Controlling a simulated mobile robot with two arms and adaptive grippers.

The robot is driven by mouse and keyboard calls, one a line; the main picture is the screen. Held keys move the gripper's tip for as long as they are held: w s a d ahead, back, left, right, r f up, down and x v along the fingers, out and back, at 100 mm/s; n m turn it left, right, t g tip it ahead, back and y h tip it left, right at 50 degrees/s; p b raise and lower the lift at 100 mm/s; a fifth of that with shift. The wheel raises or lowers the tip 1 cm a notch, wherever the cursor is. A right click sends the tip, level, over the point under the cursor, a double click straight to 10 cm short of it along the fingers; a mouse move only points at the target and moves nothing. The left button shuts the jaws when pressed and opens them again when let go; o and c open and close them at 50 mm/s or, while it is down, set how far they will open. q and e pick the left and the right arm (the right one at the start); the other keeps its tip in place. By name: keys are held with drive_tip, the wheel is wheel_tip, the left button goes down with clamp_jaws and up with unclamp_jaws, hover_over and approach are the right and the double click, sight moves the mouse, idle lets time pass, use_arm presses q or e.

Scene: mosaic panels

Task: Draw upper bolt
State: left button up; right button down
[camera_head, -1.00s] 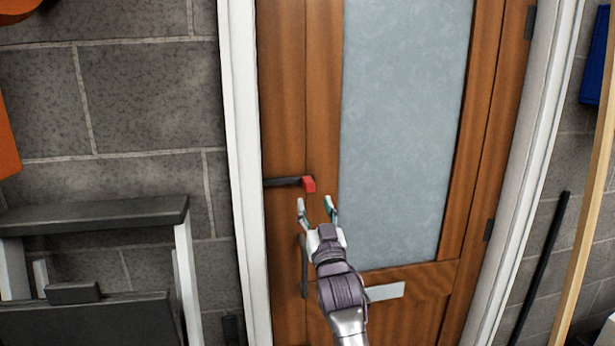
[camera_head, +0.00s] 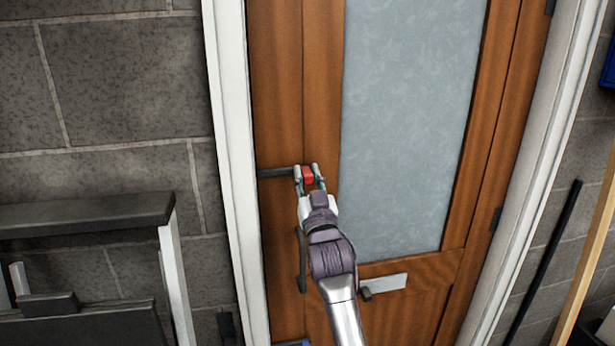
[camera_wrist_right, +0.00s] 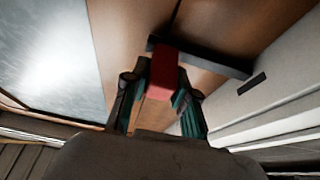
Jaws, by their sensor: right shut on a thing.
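The upper bolt (camera_head: 276,172) is a dark horizontal bar on the left side of the brown wooden door (camera_head: 275,80), with a red knob (camera_head: 308,175) at its right end. My right gripper (camera_head: 309,174) is shut on the red knob, one finger on each side of it. In the right wrist view the red knob (camera_wrist_right: 163,76) sits between the fingers of my right gripper (camera_wrist_right: 160,92), and the dark bar (camera_wrist_right: 215,62) runs towards the white frame. My left gripper is in neither view.
A dark vertical handle (camera_head: 301,260) is below the bolt, partly behind my right arm. A pale plate (camera_head: 385,283) is on the lower door. A dark-topped bench (camera_head: 85,214) stands at left by the block wall. A black pole (camera_head: 548,255) leans at right.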

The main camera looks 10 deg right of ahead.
drive_tip(key=shift+d, duration=0.25)
drive_tip(key=d+p, duration=0.1)
drive_tip(key=d, duration=0.5)
drive_tip(key=shift+a, duration=0.15)
drive_tip(key=c, duration=1.4)
unclamp_jaws()
drive_tip(key=o, duration=0.5)
drive_tip(key=shift+w+d+f, duration=0.15)
drive_tip(key=shift+d, duration=0.1)
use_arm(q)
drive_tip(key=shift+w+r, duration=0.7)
use_arm(e)
drive_tip(key=shift+a, duration=0.1)
